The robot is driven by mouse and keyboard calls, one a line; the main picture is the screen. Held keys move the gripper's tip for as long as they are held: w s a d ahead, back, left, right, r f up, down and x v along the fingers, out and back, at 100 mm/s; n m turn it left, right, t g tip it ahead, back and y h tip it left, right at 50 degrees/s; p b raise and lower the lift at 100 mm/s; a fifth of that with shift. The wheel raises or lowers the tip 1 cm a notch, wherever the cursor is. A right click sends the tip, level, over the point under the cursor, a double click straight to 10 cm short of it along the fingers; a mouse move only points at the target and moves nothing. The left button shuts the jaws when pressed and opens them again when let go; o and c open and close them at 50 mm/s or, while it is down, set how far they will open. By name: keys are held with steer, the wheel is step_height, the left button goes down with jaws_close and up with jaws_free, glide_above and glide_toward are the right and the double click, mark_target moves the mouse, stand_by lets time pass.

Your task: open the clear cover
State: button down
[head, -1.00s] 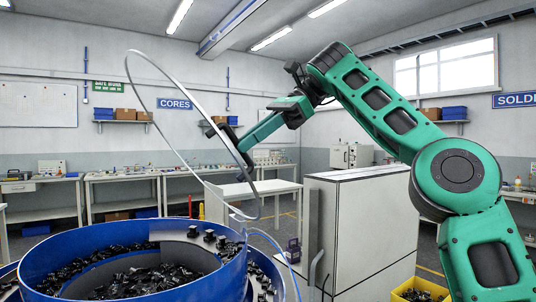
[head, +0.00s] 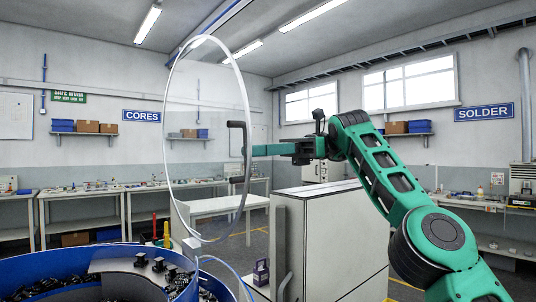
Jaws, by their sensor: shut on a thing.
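The clear cover (head: 205,130) is a round transparent disc with a pale rim, standing raised and nearly upright at the right side of the blue bowl (head: 45,262). A dark handle (head: 231,125) sits on the cover's right part. My gripper (head: 247,150) is at this handle, reaching in from the right, and is shut on it. The fingertips are small in the head view and partly seen against the cover. The bowl is open at the top and holds many black connectors (head: 140,259).
A pale cabinet (head: 335,240) stands right of the bowl, below my arm. A white table (head: 225,205) and workbenches are behind. A purple padlock-shaped item (head: 261,272) is between bowl and cabinet. The air around the raised cover looks clear.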

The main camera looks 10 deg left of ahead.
steer(key=shift+w+d+f, duration=0.1)
steer(key=shift+w, duration=0.15)
steer(key=c, duration=1.8)
jaws_free()
steer(key=shift+w+f, duration=0.1)
steer(key=shift+w, duration=0.05)
steer(key=shift+o, duration=0.2)
steer(key=v, duration=1.1)
steer(key=shift+w, duration=0.15)
